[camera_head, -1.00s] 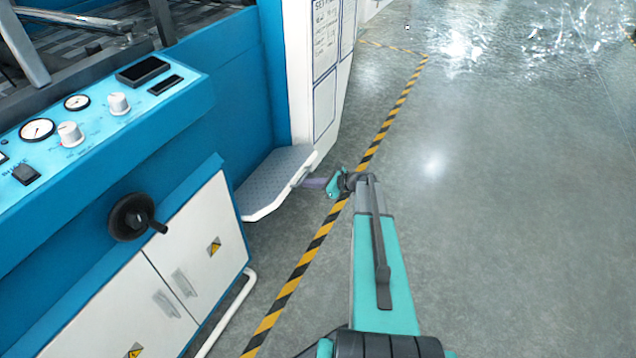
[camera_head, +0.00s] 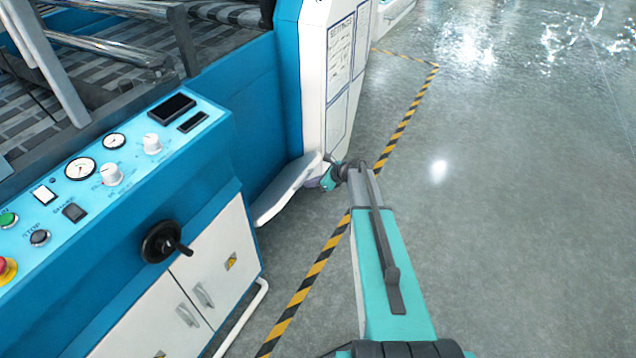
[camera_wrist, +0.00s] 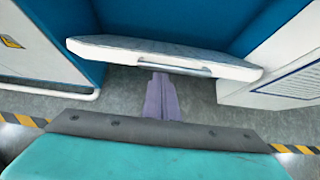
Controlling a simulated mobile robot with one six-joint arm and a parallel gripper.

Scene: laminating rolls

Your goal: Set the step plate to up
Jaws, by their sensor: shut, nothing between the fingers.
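The step plate (camera_head: 284,190) is a pale grey plate with a white rim, between the blue machine side and the white panel. In the head view it is tilted, with its outer edge raised, neither flat nor fully upright. The wrist view shows the plate (camera_wrist: 165,52) nearly edge-on, with a slot or bar along its front edge. My gripper (camera_head: 314,183) is at the plate's outer edge. In the wrist view its purple fingers (camera_wrist: 160,78) are together and empty, with the tips just under the edge bar. They look close to or touching it; I cannot tell which.
A white cabinet with a black handwheel (camera_head: 162,242) and a control panel (camera_head: 100,175) stand at left. The white panel (camera_head: 338,85) rises beside the plate. A yellow-black floor stripe (camera_head: 318,268) runs below my arm. Open floor lies right.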

